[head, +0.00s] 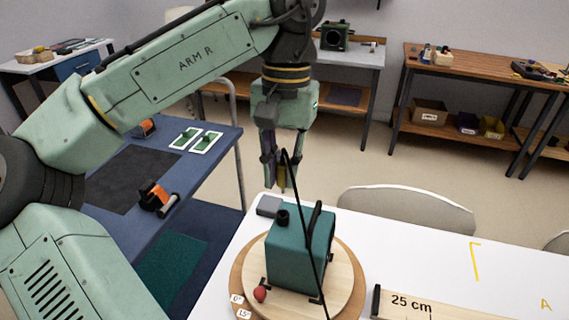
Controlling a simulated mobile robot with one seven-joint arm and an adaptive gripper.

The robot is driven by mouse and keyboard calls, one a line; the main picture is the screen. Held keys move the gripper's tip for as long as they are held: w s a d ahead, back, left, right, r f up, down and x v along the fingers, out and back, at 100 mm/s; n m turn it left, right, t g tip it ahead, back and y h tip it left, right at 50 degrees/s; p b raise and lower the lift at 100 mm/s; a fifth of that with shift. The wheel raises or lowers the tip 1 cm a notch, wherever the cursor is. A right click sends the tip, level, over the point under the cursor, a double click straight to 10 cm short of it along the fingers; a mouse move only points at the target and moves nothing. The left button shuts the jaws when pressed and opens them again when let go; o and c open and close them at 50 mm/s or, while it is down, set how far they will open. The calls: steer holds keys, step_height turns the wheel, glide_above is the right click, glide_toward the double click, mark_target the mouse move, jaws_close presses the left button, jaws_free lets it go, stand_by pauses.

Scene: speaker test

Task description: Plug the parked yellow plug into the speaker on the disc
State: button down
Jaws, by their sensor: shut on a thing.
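The teal speaker (296,258) stands upright on the round wooden disc (347,290) on the white table. A black knob and a black handle show on its top. My gripper (281,184) points down above the table's far edge, behind and above the speaker. It is shut on the yellow plug (281,174), which shows only partly between the fingers. A thin black cable (306,208) loops up beside the gripper and runs down in front of the speaker. The plug's tip and the speaker's socket cannot be made out.
A grey block (268,205) sits at the speaker's far left. A red ball (260,294) is at the disc's front. A "25 cm" board (412,304) lies to the right. The white table (420,252) is mostly clear there. A chair back (405,209) stands behind it.

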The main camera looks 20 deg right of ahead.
mark_target(283, 185)
steer(key=shift+f+b, duration=2.05)
steer(key=shift+f, duration=0.8)
steer(key=shift+p, duration=0.5)
steer(key=shift+f, duration=0.6)
steer(key=c, duration=1.5)
jaws_free()
